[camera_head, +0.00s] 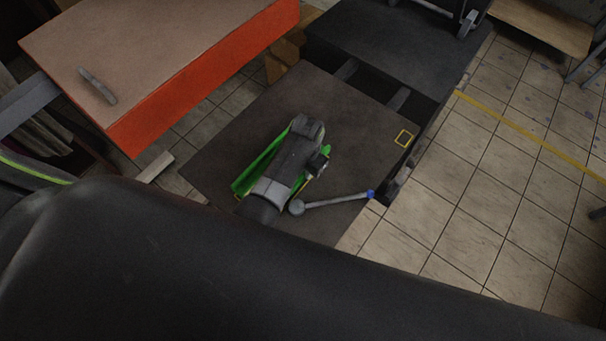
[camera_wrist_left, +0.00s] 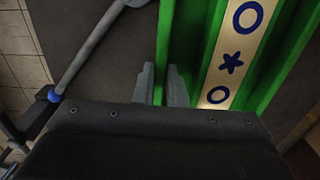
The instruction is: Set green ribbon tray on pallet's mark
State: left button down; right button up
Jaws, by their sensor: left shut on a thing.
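The green ribbon tray (camera_head: 248,180) is beneath my left gripper in the head view, partly hidden by it. In the left wrist view the tray (camera_wrist_left: 187,45) shows its long green walls and a cream ribbon strip (camera_wrist_left: 231,65) with blue rings and a star. My left gripper (camera_wrist_left: 161,82) is shut on the tray's side wall, one finger on each side. The dark pallet (camera_head: 345,105) lies under the tray. The right gripper is not in view.
A grey rod (camera_head: 338,201) with a blue end lies right of the tray, near the pallet's edge; it also shows in the left wrist view (camera_wrist_left: 88,50). A table with an orange side (camera_head: 200,80) stands at upper left. The pallet surface between tray and mark looks clear.

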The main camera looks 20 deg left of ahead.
pick_arm(q)
jog(key=shift+f+b, duration=0.3)
jog(key=shift+f, duration=0.45)
notch_tip(320, 180, down, 3)
jog(key=b, duration=0.3)
jog(key=shift+r, duration=0.15)
jog(key=c, duration=1.9)
grip_release()
jog(key=o, duration=0.4)
